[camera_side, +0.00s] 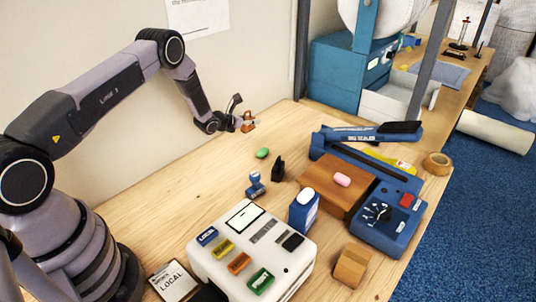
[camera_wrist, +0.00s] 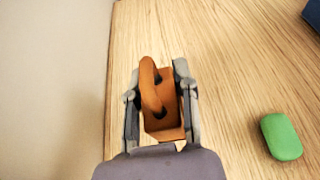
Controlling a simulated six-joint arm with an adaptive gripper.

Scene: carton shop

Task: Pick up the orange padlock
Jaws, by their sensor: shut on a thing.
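The orange padlock (camera_wrist: 171,120) is between the two fingers of my gripper (camera_wrist: 158,95) in the wrist view, with its curved shackle toward the left. My gripper is shut on it, one finger on each side. In the side view the padlock (camera_side: 248,121) shows small at the end of my gripper (camera_side: 243,119), over the back left part of the table. It appears raised above the table top. Part of the padlock is hidden by the fingers.
A green soap-like block (camera_wrist: 281,137) lies on the table (camera_wrist: 225,60) to the right of my gripper. A black holder (camera_side: 278,169) and a blue stamp (camera_side: 256,184) stand nearer the front. A blue sealing machine (camera_side: 390,222) stands at right. A wall is close on the left.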

